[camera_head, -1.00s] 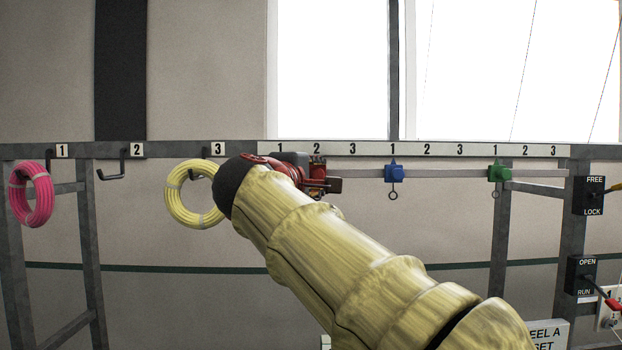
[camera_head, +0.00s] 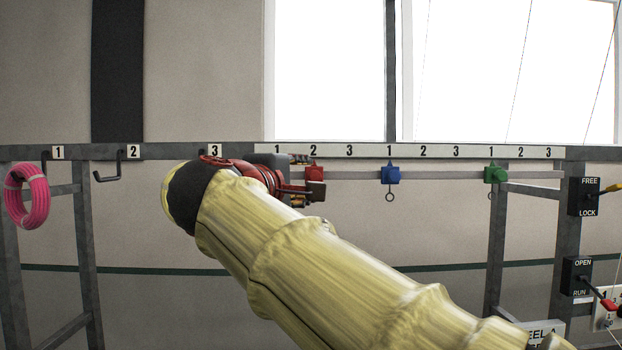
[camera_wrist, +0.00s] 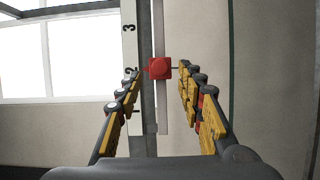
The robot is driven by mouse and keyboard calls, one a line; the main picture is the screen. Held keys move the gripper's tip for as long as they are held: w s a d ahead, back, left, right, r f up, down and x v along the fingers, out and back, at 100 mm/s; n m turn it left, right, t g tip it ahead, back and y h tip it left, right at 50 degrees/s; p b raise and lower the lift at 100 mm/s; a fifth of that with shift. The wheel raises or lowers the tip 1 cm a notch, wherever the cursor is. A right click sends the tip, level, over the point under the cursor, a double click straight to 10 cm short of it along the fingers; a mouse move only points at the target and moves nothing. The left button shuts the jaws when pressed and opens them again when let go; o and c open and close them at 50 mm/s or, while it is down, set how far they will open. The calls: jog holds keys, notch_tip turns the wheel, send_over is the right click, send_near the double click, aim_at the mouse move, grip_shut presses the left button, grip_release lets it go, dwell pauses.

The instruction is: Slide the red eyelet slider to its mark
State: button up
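The red slider (camera_head: 315,171) sits on the grey rail (camera_head: 345,175) under the number 2 of the leftmost 1-2-3 scale. In the wrist view, the red slider (camera_wrist: 160,68) is between my fingertips, beside the 2. My gripper (camera_wrist: 160,70) is open, with a gap visible on either side of the slider's body. In the head view, my gripper (camera_head: 308,176) is at the slider, partly behind my wrist. The slider's eyelet is not clear in either view.
A blue slider (camera_head: 390,173) and a green slider (camera_head: 495,173) stand farther right on the rail. A pink coil (camera_head: 27,197) hangs from hook 1; hook 2 (camera_head: 112,176) is empty. A FREE/LOCK switch box (camera_head: 583,196) is at the right.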

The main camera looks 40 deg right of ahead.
jog(key=shift+v, duration=2.75)
jog(key=w+a+f+g+y+b, duration=0.1)
jog(key=a+f+y, duration=0.3)
jog(key=f, duration=0.9)
jog(key=w+a+f+y+b, duration=0.1)
jog(key=a+f+y, duration=0.25)
jog(key=f, duration=0.85)
jog(key=s+a+f+m+g+y+b, duration=0.1)
jog(key=s+f+b, duration=0.3)
jog(key=f, duration=0.9)
jog(key=s+a+f+m+g+y+b, duration=0.1)
jog(key=s+a+f+m+y+b, duration=0.2)
jog(key=s+f, duration=0.5)
jog(key=s+a+f+m+g+y+b, duration=0.1)
jog(key=s+f+b, duration=0.6)
jog(key=f, duration=1.3)
jog(key=shift+a+m+y, duration=0.45)
jog(key=shift+m+y, duration=0.35)
jog(key=shift+y, duration=0.45)
